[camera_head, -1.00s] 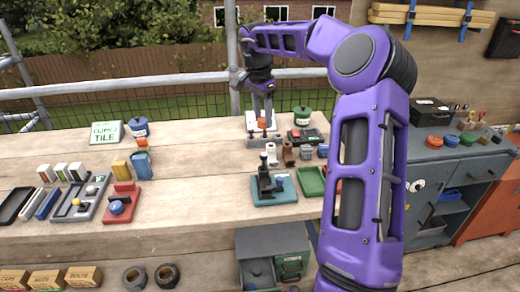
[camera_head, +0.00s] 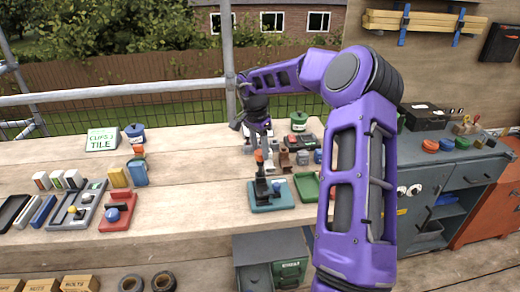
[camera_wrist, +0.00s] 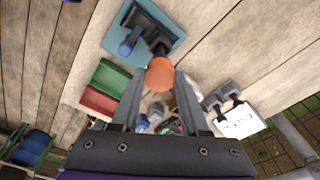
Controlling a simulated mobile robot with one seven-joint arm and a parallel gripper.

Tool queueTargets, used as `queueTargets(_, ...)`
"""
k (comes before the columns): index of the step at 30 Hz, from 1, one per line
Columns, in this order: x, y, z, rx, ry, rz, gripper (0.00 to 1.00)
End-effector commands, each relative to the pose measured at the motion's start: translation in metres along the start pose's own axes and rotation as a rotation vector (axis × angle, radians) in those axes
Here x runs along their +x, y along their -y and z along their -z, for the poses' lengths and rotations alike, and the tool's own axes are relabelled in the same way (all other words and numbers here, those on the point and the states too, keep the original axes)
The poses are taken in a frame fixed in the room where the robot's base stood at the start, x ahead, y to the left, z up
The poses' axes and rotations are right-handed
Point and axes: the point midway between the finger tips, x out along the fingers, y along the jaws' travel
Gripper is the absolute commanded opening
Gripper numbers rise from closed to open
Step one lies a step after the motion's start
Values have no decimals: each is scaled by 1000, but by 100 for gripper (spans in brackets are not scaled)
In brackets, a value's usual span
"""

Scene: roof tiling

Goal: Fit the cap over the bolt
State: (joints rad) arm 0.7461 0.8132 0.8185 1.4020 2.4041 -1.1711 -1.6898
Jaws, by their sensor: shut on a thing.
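My gripper (camera_head: 261,148) is shut on an orange cap (camera_head: 259,156). The cap also shows between my two fingertips in the wrist view (camera_wrist: 160,74). In the head view the cap appears just above a black upright fixture (camera_head: 262,182) on a teal base (camera_head: 285,201). In the wrist view the teal base (camera_wrist: 117,36) and black fixture (camera_wrist: 150,27) lie beyond the cap, with a blue knob (camera_wrist: 126,47) beside it. I cannot make out the bolt clearly; the cap may hide it. I cannot tell whether the cap touches the fixture.
A green tray (camera_head: 307,186) stands right of the teal base. Small brown and grey parts (camera_head: 285,160) stand behind it. A red block with a blue ball (camera_head: 112,215) and a grey tray (camera_head: 82,207) lie left. The bench between them and the teal base is clear.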

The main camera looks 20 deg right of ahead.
Motion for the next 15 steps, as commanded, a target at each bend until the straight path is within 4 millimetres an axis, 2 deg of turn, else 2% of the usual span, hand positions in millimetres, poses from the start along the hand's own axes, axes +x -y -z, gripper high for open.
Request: queueTargets(15, 11, 0, -1, 0, -1, 1, 0)
